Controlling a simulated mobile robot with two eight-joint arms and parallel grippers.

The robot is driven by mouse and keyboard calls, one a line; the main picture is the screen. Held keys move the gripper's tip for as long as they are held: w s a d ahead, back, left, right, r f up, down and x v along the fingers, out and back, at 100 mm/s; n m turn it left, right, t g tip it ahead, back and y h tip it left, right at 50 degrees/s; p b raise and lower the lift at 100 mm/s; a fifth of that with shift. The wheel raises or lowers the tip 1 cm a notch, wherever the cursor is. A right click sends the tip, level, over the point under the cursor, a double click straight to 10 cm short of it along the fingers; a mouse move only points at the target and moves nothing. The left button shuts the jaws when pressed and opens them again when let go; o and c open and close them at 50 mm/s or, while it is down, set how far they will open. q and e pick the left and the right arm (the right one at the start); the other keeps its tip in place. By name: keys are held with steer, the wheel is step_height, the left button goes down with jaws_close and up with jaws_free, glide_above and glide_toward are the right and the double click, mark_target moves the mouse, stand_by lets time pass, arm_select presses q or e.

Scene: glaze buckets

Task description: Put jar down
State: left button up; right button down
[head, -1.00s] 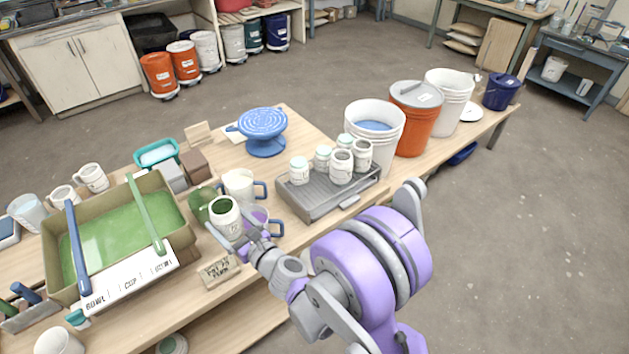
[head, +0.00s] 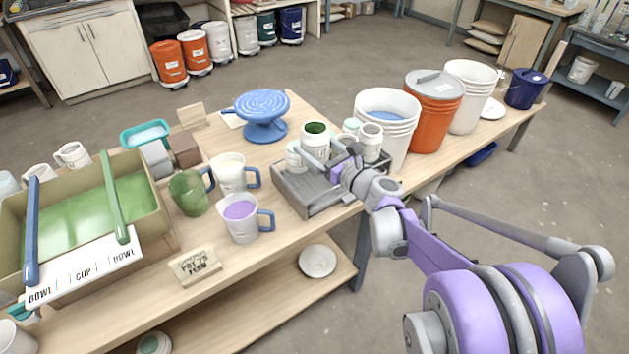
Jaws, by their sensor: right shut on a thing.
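A white jar with green inside (head: 316,146) is held upright in my right gripper (head: 327,158). The gripper is shut on it, its fingers around the jar's side. The jar is at the grey tray (head: 318,206), among the other jars; I cannot tell whether its base touches the tray. A white jar (head: 293,157) stands left of it and another (head: 370,141) to its right, with a pale lid (head: 351,125) partly showing behind. The gripper and wrist hide part of the tray. My left gripper is out of view.
Mugs with purple (head: 241,210) and white interiors and a green cup (head: 188,195) stand left of the tray. A blue turntable (head: 263,110) is behind it. A white bucket (head: 393,113) and an orange bucket (head: 431,120) stand close on the right.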

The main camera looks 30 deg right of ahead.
step_height(320, 180, down, 4)
steer(key=shift+w+f, duration=0.1)
steer(key=shift+w, duration=0.05)
steer(key=shift+f+b, duration=0.6)
steer(key=shift+f, duration=1.25)
steer(key=shift+f, duration=0.1)
jaws_free()
